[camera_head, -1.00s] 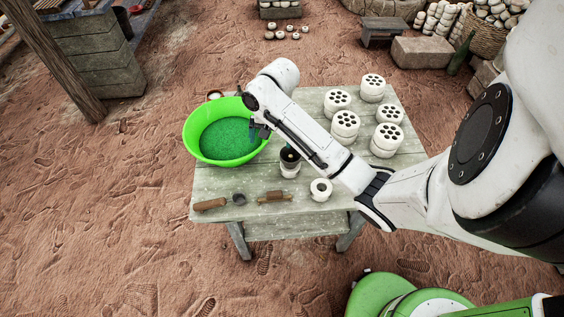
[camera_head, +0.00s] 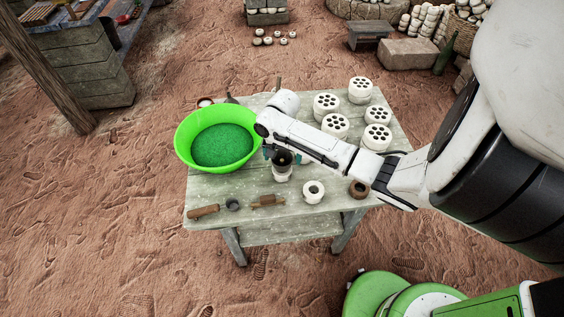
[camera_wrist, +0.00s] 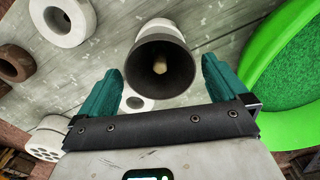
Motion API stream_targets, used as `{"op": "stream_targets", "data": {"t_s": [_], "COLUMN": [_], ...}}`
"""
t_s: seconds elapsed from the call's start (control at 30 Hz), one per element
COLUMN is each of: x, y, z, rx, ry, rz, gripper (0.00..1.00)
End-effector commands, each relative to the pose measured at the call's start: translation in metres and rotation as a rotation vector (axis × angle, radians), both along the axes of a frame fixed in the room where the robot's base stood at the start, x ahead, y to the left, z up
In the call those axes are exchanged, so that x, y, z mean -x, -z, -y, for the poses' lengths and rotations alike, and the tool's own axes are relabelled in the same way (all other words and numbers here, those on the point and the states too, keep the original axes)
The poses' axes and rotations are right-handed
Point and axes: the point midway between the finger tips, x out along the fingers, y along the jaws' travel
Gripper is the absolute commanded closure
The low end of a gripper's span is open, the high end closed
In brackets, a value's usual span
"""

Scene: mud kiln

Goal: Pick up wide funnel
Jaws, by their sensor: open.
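A dark funnel (camera_head: 283,158) with a wide round mouth sits mouth up on a white holder (camera_head: 282,174) on the table. In the wrist view the funnel's dark mouth (camera_wrist: 160,60) shows a pale spot inside. My gripper (camera_wrist: 161,68) is open and empty, its two teal fingers on either side of the funnel in this view. I cannot tell whether they touch it. In the head view my gripper (camera_head: 284,154) is at the funnel, partly hidden by my arm.
A big green basin (camera_head: 222,146) of green grains stands close left. White perforated pieces (camera_head: 335,125) stand at the right. A white ring (camera_head: 313,191), a brown ring (camera_head: 359,189), a small dark cup (camera_head: 232,204) and a roller (camera_head: 204,212) lie in front on the wooden table (camera_head: 300,222).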

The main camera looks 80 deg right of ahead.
Motion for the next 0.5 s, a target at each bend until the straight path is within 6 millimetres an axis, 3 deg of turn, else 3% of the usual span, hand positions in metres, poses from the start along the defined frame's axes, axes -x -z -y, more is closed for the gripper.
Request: {"op": "stream_targets", "data": {"t_s": [0.2,0.5], "x": [-0.001,-0.001], "y": [0.026,0.029], "z": [0.000,0.000], "rx": [0.000,0.000], "ry": [-0.001,0.000], "rz": [-0.001,0.001], "gripper": [0.00,0.02]}}
